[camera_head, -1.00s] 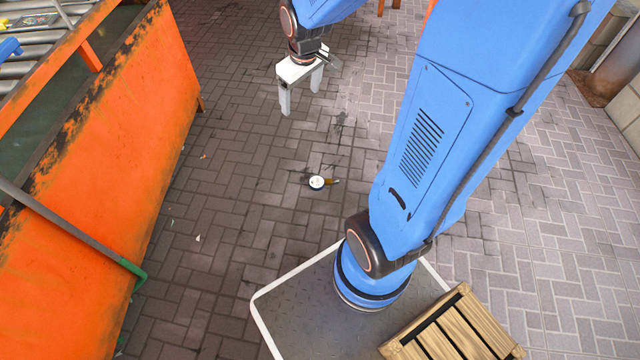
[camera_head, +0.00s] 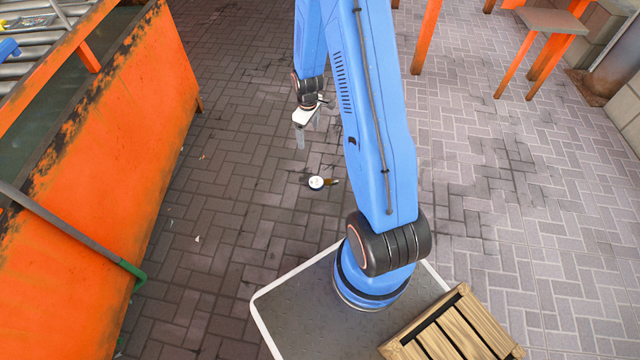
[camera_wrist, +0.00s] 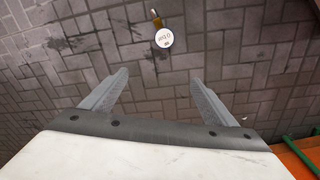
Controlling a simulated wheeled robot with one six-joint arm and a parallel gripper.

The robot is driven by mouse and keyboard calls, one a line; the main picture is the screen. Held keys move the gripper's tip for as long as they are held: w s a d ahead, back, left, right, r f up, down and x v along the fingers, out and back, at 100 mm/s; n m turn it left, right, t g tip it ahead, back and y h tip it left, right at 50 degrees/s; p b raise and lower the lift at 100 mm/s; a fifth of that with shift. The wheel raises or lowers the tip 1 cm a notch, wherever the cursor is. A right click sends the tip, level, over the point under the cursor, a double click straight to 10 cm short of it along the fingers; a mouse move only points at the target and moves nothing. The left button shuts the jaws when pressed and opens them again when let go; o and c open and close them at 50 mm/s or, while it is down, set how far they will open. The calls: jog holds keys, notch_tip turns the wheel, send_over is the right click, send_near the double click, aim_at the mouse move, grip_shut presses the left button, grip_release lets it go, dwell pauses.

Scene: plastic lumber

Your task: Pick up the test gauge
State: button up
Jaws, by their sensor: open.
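The test gauge (camera_head: 316,183) lies on the brick paving, with a round white face and a short brass-coloured stem pointing right in the head view. In the wrist view the gauge (camera_wrist: 164,38) is near the top, its stem pointing up, beyond the fingertips and between their lines. My gripper (camera_head: 309,138) is open and empty, above the paving and behind the gauge in the head view. Its two grey fingers (camera_wrist: 158,80) are spread wide in the wrist view. Nothing touches the gauge.
A worn orange metal conveyor side (camera_head: 120,150) stands on the left, with a green-ended bar (camera_head: 132,270) sticking out. A wooden crate (camera_head: 455,330) sits on my base at the lower right. An orange-legged stool (camera_head: 550,22) stands at the back right. The paving around the gauge is clear.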

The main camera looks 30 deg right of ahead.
notch_tip(320, 180, down, 15)
jog(key=s+d+n, duration=0.1)
jog(key=s+d, duration=0.1)
send_over(317, 182)
notch_tip(317, 182, down, 7)
jog(key=shift+w+r+g, duration=0.15)
jog(key=shift+r+g, duration=0.05)
jog(key=shift+g, duration=0.2)
jog(key=shift+f, duration=0.2)
jog(key=shift+f, duration=2.4)
jog(key=shift+s+f, duration=0.2)
jog(key=shift+f, duration=2.45)
jog(key=c, duration=1.4)
